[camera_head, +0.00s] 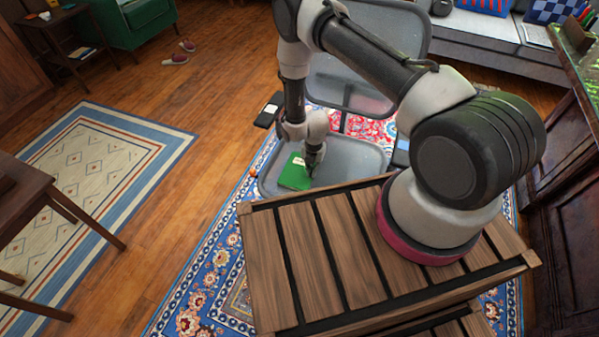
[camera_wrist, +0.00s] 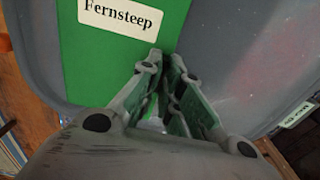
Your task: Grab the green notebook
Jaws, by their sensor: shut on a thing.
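The green notebook (camera_head: 295,173) lies on the grey seat of a chair (camera_head: 352,158) in the head view. In the wrist view the notebook (camera_wrist: 110,62) fills the upper left and bears a cream label reading "Fernsteep". My gripper (camera_head: 312,165) reaches down to its right edge. In the wrist view my gripper's fingers (camera_wrist: 168,62) are close together at the notebook's lower right edge, shut on it. The fingers hide that part of the edge. I cannot tell whether the notebook is lifted off the seat.
The grey chair back (camera_head: 365,65) rises behind the seat. A wooden table (camera_head: 40,210) stands at the left, and a dark wood cabinet (camera_head: 565,190) at the right. Open floor (camera_head: 205,120) lies left of the chair.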

